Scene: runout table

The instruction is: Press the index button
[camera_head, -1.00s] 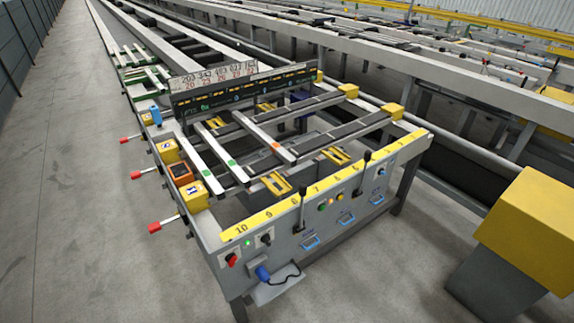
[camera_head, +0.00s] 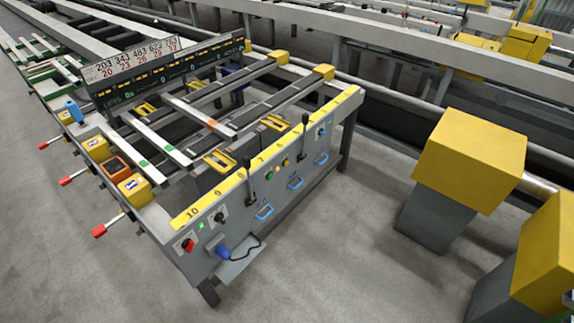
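The runout table's grey front panel (camera_head: 232,232) faces me at an angle, with a yellow numbered strip (camera_head: 234,184) along its top edge. It carries a small green button (camera_head: 269,176) with yellow and red ones close by, a lit green one (camera_head: 201,226), a red knob (camera_head: 188,244), a black knob (camera_head: 221,216) and a blue button (camera_head: 322,132). Two black levers stand up from the panel, the nearer one (camera_head: 250,182) left of the green button. Labels are too small to read, so I cannot tell which is the index button. My gripper is not in view.
Red-tipped handles (camera_head: 99,231) stick out from the table's left side. A blue handset (camera_head: 223,253) with a cable sits on a low shelf. A yellow-topped grey post (camera_head: 468,160) stands to the right, another (camera_head: 545,258) nearer. Bare concrete floor (camera_head: 345,255) lies before the panel.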

